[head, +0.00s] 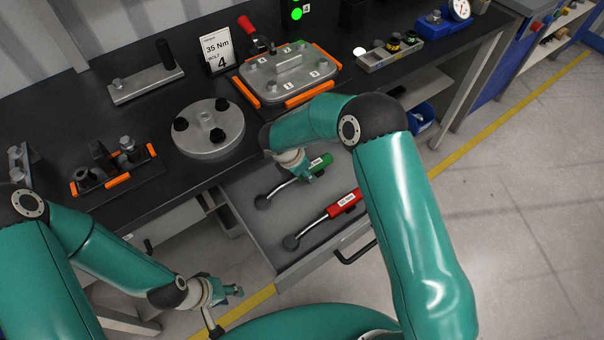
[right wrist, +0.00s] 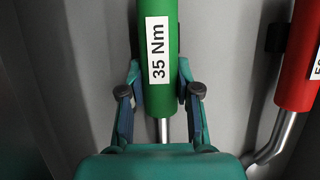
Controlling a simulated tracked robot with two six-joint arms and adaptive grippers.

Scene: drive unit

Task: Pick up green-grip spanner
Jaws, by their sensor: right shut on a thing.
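The green-grip spanner (head: 320,165) lies in the open drawer, with its metal shaft and round head toward the lower left. In the right wrist view its green grip (right wrist: 157,60) carries a "35 Nm" label. My right gripper (right wrist: 160,95) is shut on the lower end of this grip, one finger on each side. In the head view the right gripper (head: 301,166) partly hides the spanner's middle. My left gripper (head: 236,291) hangs empty in front of the bench, left of the drawer. Its finger opening is too small to judge.
A red-grip spanner (head: 343,204) lies beside the green one in the drawer (head: 270,248); its grip also shows in the right wrist view (right wrist: 300,65).

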